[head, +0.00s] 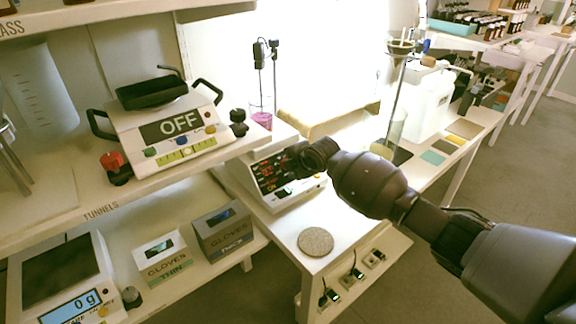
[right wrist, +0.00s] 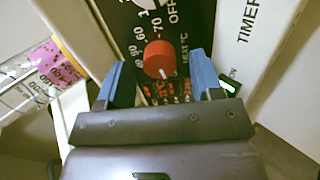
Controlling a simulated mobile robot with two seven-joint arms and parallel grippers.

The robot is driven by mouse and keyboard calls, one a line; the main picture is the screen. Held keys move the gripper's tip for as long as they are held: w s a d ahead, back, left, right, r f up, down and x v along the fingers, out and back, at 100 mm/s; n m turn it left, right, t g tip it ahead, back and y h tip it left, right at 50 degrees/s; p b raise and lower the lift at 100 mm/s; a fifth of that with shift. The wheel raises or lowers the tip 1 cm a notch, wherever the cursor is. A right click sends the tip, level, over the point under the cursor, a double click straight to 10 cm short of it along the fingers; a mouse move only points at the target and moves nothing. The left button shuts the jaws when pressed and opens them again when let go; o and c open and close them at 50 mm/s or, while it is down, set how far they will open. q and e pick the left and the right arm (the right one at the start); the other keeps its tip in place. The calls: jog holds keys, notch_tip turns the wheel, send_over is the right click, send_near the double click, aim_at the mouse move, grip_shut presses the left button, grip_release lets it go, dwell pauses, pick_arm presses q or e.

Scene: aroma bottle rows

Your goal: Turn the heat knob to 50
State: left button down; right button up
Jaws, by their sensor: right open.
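The heat knob (right wrist: 158,58) is a round red knob in the right wrist view, on a dark panel with white numbers around it and "HEAT °C" beside it. A pale pointer mark shows on its lower part; I cannot read its exact setting. My right gripper (right wrist: 158,62) has its two blue fingers open, one on each side of the knob; I cannot tell if they touch it. In the head view the white device (head: 290,203) with a dark panel and red digits stands on the bench, with my right gripper (head: 303,157) at its front, partly hiding it. My left gripper is out of view.
A beaker with pink liquid (head: 262,119) stands behind the device. A round cork mat (head: 315,241) lies on the bench in front. A lit green switch (right wrist: 228,87) is right of the knob.

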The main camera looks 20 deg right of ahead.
jog(key=shift+w+a+f, duration=0.15)
jog(key=shift+w+f, duration=0.15)
jog(key=shift+f, duration=0.05)
jog(key=shift+r, duration=0.1)
jog(key=c, duration=0.9)
